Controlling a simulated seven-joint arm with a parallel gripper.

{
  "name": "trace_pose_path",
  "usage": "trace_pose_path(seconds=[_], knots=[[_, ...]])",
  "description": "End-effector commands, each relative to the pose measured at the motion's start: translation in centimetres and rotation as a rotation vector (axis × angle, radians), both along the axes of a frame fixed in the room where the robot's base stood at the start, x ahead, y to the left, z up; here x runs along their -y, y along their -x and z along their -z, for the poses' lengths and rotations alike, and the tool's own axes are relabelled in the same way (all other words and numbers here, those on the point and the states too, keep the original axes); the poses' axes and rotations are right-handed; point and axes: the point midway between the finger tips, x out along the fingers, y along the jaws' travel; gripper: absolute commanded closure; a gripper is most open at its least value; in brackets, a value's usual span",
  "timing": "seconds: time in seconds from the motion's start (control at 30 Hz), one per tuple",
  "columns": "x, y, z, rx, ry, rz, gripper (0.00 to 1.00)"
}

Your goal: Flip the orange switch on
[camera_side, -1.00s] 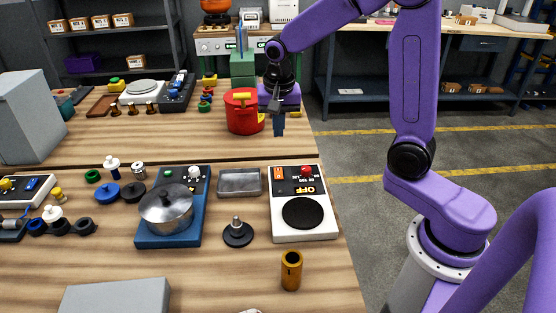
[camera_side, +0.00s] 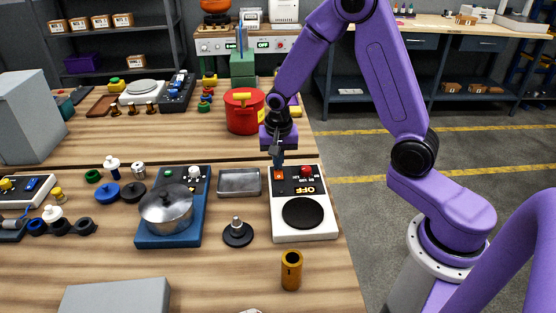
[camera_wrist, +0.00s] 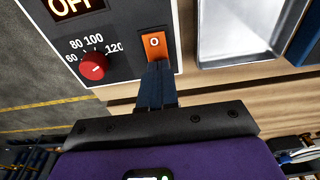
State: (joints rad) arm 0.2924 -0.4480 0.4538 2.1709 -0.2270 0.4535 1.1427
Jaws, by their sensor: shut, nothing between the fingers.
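The orange switch (camera_wrist: 154,45) is a rocker with a "0" mark on the black panel of a white hotplate unit (camera_side: 320,229). In the side view the orange switch (camera_side: 278,175) sits at the panel's upper left. My gripper (camera_wrist: 157,68) is shut and empty, its blue fingertips at the near edge of the switch in the wrist view. In the side view my gripper (camera_side: 277,161) points down just above and behind the switch. I cannot tell whether the tips touch it. The unit's display (camera_wrist: 75,5) reads OFF.
A red knob (camera_wrist: 93,66) is beside the switch, and it also shows in the side view (camera_side: 307,171). A grey metal tray (camera_side: 239,182) lies left of the unit. A blue hotplate with a pot (camera_side: 166,211) stands farther left.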

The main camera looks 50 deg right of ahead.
Motion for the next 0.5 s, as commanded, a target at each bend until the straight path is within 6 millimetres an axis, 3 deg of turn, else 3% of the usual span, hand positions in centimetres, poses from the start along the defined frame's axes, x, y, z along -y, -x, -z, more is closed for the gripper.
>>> trace_pose_path(seconds=[0.5], knots=[[0.05,-0.07,0.36,-0.001,0.0,-0.001,1.0]])
